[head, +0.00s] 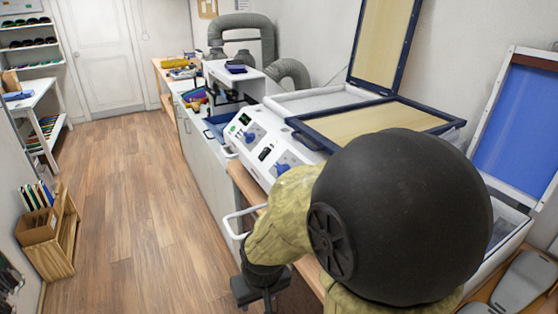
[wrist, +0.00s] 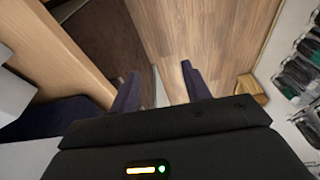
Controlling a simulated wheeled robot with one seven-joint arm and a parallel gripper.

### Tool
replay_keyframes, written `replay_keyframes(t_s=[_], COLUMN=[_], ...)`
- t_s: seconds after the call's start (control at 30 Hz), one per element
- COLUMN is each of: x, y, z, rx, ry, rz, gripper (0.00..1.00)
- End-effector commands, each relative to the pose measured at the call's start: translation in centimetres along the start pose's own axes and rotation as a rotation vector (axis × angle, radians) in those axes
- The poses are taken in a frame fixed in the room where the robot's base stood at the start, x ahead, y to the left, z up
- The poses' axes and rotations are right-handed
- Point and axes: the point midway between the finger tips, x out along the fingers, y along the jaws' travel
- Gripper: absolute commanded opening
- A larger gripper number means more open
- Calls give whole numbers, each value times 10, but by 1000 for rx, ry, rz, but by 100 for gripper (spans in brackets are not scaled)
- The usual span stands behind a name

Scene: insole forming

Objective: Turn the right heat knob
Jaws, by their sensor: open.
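The white machine's sloped control panel (head: 262,146) shows in the head view, with two blue knobs and small dark displays. The left blue knob (head: 251,137) is in plain sight. The right blue knob (head: 284,166) sits lower and nearer, just above my arm. My gripper (wrist: 162,88) is open and empty in the wrist view, its two dark fingers spread over the wooden floor. In the head view my wrist and gripper hang low, left of and below the panel, apart from both knobs. The fingertips are hard to make out there. Neither knob shows in the wrist view.
A blue-framed press tray (head: 375,122) lies behind the panel. My arm hides part of the bench. The wooden floor (head: 140,200) to the left is open, with a wooden crate (head: 58,240) beyond.

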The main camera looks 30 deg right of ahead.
Motion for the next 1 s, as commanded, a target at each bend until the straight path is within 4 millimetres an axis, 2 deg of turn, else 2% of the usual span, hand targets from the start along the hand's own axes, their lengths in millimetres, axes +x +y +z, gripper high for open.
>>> replay_keyframes(t_s=[0.03, 0.07, 0.17, 0.27, 0.57, 0.77, 0.9, 1.0], x=[-2, -4, -14, -32, -98, -144, -178, -204], y=[0, 0, 0, 4, 31, 63, 96, 124], z=[-3, -6, -23, -55, -175, -244, -286, -309], rx=[-8, -17, -85, -208, -720, -1036, -1231, -1357], ry=[-1, -2, -12, -32, -121, -167, -185, -190], rz=[1, 1, 4, 10, -3, -41, -77, -110], gripper=[58, 64, 64, 64, 64, 64, 64, 64])
